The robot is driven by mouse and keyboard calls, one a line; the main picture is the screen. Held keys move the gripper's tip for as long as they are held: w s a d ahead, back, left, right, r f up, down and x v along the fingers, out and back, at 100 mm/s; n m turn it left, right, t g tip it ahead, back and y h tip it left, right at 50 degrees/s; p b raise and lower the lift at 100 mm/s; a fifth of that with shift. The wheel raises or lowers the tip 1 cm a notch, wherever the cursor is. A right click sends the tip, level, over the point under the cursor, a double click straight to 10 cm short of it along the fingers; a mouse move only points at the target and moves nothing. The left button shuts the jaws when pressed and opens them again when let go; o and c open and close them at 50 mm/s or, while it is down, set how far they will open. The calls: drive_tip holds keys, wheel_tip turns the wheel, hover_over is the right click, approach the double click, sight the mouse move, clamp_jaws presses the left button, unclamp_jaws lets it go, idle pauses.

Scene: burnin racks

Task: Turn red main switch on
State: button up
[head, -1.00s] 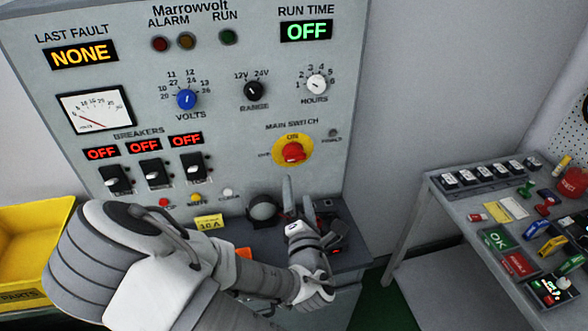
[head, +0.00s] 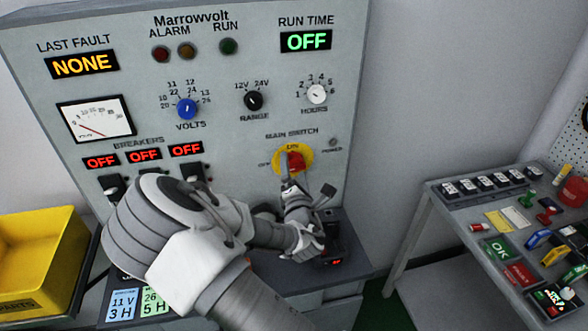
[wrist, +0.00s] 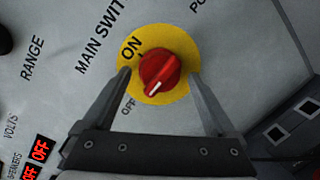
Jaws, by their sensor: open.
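The red main switch (head: 296,159) is a rotary knob on a round yellow plate (wrist: 182,92) on the grey panel. In the wrist view the red knob (wrist: 160,70) has a white mark at its lower left, on the side of the OFF label. The ON label is at the upper left of the plate. My gripper (wrist: 159,76) is open, with one finger on either side of the knob. Gaps show between the fingers and the knob, and whether they touch the plate I cannot tell. In the head view my gripper partly covers the plate.
The breakers (head: 152,170) at the left are partly behind my arm; their displays read OFF. The blue volts knob (head: 187,105) and black range knob (head: 255,101) are above. A side table (head: 470,215) with switches and small items stands at the right. A yellow bin (head: 40,250) is at the left.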

drive_tip(key=shift+c, duration=0.2)
drive_tip(key=c, duration=1.3)
